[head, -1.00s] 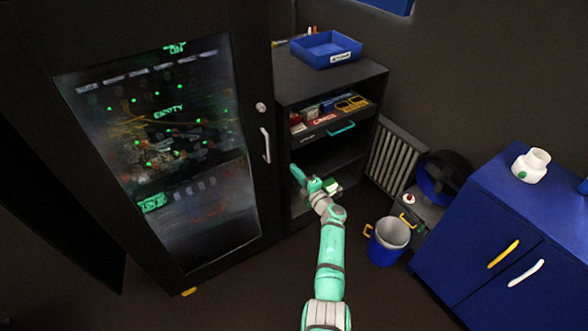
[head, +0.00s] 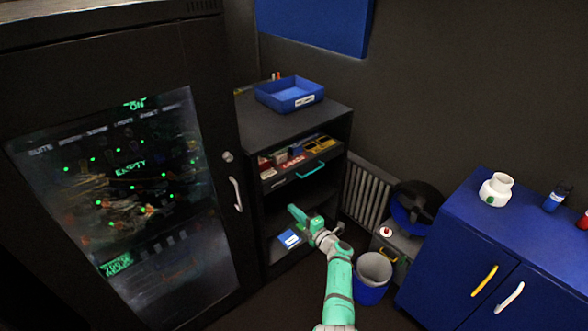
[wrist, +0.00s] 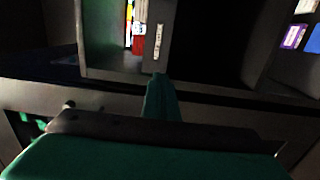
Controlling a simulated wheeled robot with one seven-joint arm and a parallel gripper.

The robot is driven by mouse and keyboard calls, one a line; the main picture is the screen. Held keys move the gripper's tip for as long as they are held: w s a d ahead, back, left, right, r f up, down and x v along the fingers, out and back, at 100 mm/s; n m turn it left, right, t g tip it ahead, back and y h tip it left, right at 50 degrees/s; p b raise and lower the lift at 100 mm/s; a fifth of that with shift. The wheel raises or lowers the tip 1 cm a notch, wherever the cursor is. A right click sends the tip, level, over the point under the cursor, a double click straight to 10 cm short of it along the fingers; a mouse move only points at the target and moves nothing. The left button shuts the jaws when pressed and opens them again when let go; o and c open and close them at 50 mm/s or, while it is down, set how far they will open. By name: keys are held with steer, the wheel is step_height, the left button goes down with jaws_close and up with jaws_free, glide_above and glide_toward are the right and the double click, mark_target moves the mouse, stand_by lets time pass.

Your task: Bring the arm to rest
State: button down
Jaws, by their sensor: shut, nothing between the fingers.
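My arm (head: 340,285) is green and reaches up from the bottom of the head view, bent at its far end. My gripper (head: 293,210) is at the front of the black shelf unit (head: 300,112), level with its lower open compartment. In the wrist view the green fingers (wrist: 162,98) are together with nothing between them. I cannot tell from the head view how far the gripper is from the shelf edge.
A blue box (head: 289,238) lies in the lower compartment. An open drawer (head: 296,172) with several packages is above. The dark glass-fronted cabinet (head: 110,190) stands left. A bucket (head: 372,272), grey case (head: 398,240) and blue cabinet (head: 480,260) are right.

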steer(key=s+a+f+m+t+h, duration=0.15)
steer(key=s+f+m, duration=0.25)
steer(key=s, duration=0.5)
steer(key=s+a+f+m+t+h, duration=0.1)
steer(key=s+a+f+m+h, duration=0.2)
steer(key=s, duration=0.6)
steer(key=s+a+f+m+t, duration=0.2)
steer(key=s+f+m, duration=0.2)
steer(key=s, duration=0.4)
steer(key=s+d+r+m+h, duration=0.2)
steer(key=s+m+h, duration=0.45)
steer(key=s, duration=1.45)
steer(key=s+d+r+m+g, duration=0.1)
steer(key=s+d+r+m, duration=0.2)
steer(key=s+r, duration=0.5)
steer(key=s+d+r+m+g, duration=0.2)
steer(key=s+r+m, duration=0.3)
steer(key=s+r, duration=0.4)
steer(key=d+v, duration=0.1)
steer(key=v, duration=0.3)
steer(key=shift+s+f, duration=0.25)
steer(key=shift+s, duration=0.05)
steer(key=c, duration=2.5)
jaws_free()
steer(key=shift+a, duration=0.1)
